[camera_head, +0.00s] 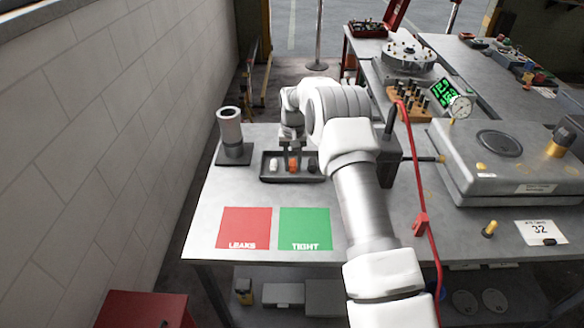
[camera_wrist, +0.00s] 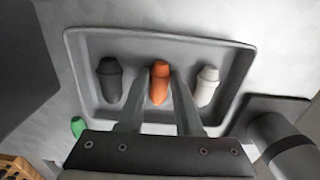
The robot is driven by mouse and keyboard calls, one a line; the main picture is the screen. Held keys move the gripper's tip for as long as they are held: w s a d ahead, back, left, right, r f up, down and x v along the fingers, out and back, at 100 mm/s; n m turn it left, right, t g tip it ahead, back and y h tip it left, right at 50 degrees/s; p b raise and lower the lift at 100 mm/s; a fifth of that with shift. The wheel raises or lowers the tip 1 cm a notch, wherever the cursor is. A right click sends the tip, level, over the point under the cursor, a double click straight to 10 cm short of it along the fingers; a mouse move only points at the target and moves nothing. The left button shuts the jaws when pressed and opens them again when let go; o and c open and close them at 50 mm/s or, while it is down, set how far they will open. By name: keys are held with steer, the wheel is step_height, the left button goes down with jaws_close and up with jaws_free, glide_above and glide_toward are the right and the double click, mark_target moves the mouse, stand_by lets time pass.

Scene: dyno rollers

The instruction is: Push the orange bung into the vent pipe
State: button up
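The orange bung (camera_head: 293,164) stands in the middle of a dark tray (camera_head: 264,177), between a white bung and a dark one. It shows between my fingers in the wrist view (camera_wrist: 160,85). My gripper (camera_head: 291,148) is lowered over the tray, one finger on each side of the orange bung, with a gap between them. I cannot tell whether the fingers touch it. A grey upright pipe (camera_head: 231,130), which looks like the vent pipe, stands on a dark base left of the tray. Its top shows a dark opening. Part of it shows at the lower right of the wrist view (camera_wrist: 284,150).
The white bung (camera_wrist: 206,87) and dark bung (camera_wrist: 110,80) flank the orange one closely. Red LEAKS (camera_head: 244,228) and green TIGHT (camera_head: 304,228) squares lie on the bench in front. A wall (camera_head: 120,110) runs along the left. A large grey machine (camera_head: 470,160) stands at right.

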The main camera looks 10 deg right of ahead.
mark_target(293, 166)
jaws_close()
steer(key=shift+r, duration=0.15)
steer(key=shift+r+p, duration=1.75)
steer(key=shift+r, duration=1.65)
steer(key=shift+s+d, duration=0.1)
